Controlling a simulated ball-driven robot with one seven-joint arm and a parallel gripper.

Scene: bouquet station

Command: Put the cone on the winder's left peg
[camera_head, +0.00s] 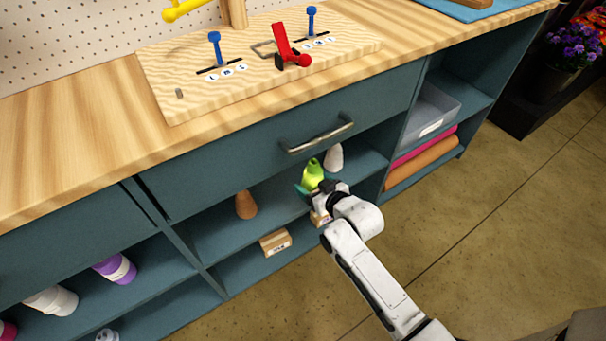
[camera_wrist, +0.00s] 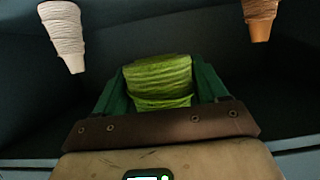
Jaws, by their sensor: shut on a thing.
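My gripper (camera_head: 314,188) is at the upper open shelf under the drawer, shut on a lime-green yarn cone (camera_head: 312,173). In the wrist view the green cone (camera_wrist: 160,82) sits between the two dark green fingers of my gripper (camera_wrist: 160,90). I cannot tell whether the cone touches the shelf. The winder looks to be the pale wooden board (camera_head: 150,75) on the counter, up and left of my gripper. A short grey peg (camera_head: 179,93) stands bare at its left end. I cannot make out a matching peg elsewhere on the board.
A white cone (camera_head: 334,158) and a brown cone (camera_head: 246,205) stand on the same shelf, either side of the green one. The drawer handle (camera_head: 318,135) and counter edge lie above. The board carries blue-knobbed levers (camera_head: 215,48) and a red lever (camera_head: 285,48).

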